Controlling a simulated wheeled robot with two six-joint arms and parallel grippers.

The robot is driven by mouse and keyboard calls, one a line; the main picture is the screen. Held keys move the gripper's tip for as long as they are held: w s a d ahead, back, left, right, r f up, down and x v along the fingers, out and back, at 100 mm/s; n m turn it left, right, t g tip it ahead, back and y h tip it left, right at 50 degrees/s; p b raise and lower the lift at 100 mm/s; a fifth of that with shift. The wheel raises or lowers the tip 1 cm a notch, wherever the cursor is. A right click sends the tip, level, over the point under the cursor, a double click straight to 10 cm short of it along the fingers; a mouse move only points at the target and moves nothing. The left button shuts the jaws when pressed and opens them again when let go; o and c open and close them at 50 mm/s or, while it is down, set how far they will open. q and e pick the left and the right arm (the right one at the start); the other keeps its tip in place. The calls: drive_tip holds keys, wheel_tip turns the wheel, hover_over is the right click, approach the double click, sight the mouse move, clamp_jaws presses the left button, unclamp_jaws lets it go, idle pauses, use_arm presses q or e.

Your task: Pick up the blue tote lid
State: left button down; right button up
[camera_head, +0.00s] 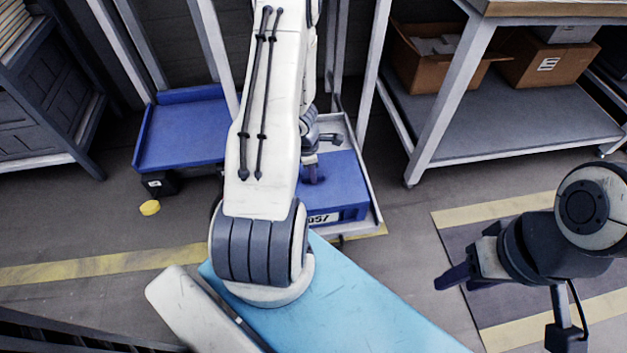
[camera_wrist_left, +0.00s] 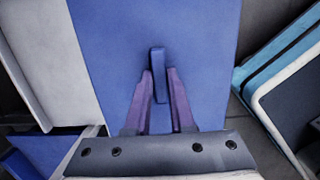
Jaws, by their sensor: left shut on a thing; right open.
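The blue tote lid (camera_head: 343,182) is a flat blue panel on top of a blue tote (camera_head: 350,214) with a white number label, partly hidden behind my left arm. In the left wrist view the lid (camera_wrist_left: 205,50) fills the middle, with a small upright blue handle (camera_wrist_left: 157,62) on it. My left gripper (camera_head: 312,178) points down at the lid; its purple fingers (camera_wrist_left: 159,88) are shut on the handle. I cannot tell whether the lid is apart from the tote. My right gripper (camera_head: 456,278) is open and empty, away at the right above the floor.
A white-edged rack base (camera_head: 370,200) surrounds the tote, with metal posts nearby. A blue tray (camera_head: 185,130) is at left. A small yellow object (camera_head: 149,207) lies on the floor. A shelf (camera_head: 530,115) with cardboard boxes (camera_head: 425,65) stands at right.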

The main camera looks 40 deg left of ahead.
use_arm(q)
drive_tip(key=shift+r, duration=0.1)
wheel_tip(320, 180, up, 4)
drive_tip(key=p, duration=0.3)
drive_tip(key=shift+p, duration=0.4)
drive_tip(key=shift+d+r, duration=0.1)
drive_tip(key=shift+d, duration=0.1)
drive_tip(key=s+d+r+b, duration=0.3)
drive_tip(key=d+r, duration=0.3)
drive_tip(key=d, duration=0.4)
drive_tip(key=shift+s+d+r, duration=0.25)
drive_tip(key=shift+s+r, duration=0.1)
drive_tip(key=shift+s, duration=0.25)
